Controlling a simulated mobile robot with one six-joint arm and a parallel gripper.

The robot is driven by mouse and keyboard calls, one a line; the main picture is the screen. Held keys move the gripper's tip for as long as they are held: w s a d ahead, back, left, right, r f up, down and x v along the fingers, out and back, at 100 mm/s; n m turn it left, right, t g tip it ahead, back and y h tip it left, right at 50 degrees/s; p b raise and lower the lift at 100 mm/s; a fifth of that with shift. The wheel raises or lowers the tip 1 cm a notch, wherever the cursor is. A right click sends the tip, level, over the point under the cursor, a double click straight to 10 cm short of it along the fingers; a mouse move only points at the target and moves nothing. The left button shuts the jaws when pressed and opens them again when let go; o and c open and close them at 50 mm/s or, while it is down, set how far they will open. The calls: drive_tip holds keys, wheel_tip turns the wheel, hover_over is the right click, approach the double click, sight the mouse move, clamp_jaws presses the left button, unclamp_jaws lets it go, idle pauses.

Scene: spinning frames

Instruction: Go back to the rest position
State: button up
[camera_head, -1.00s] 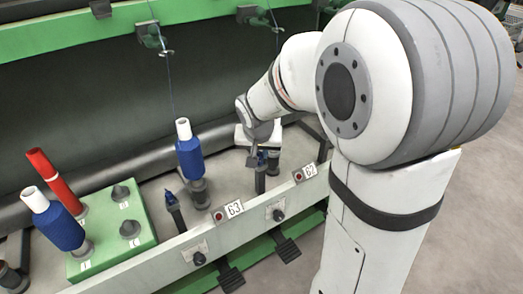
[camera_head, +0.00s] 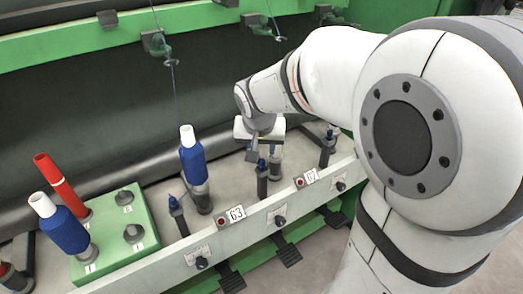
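My gripper (camera_head: 254,150) hangs from my white arm near the middle of the view, over the machine's rail by the label 62. Its fingers point down and are small and partly hidden, so I cannot tell if they are open or shut. A blue bobbin with a white tube top (camera_head: 191,155) stands upright on a spindle left of my gripper, apart from it. A dark spindle (camera_head: 262,178) with a blue top stands just below the gripper.
A green block (camera_head: 150,238) at lower left has several pegs, one holding a tilted blue bobbin (camera_head: 62,228) and one a red tube (camera_head: 60,183). The white rail (camera_head: 240,225) carries labels 63 and 62. A green beam (camera_head: 80,45) runs across the top.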

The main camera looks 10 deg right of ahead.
drive_tip(key=shift+s+a+r, duration=0.1)
drive_tip(key=shift+s+r, duration=0.15)
drive_tip(key=shift+r, duration=0.25)
drive_tip(key=s+d+r+n+g+y+p, duration=0.1)
drive_tip(key=s+r+n+p, duration=0.2)
drive_tip(key=s+r+p, duration=1.2)
drive_tip(key=s+p, duration=0.1)
drive_tip(key=s, duration=0.2)
drive_tip(key=shift+d+r+n+g, duration=0.15)
drive_tip(key=shift+d+n+g, duration=0.15)
drive_tip(key=shift+d+g, duration=0.1)
drive_tip(key=shift+c, duration=0.6)
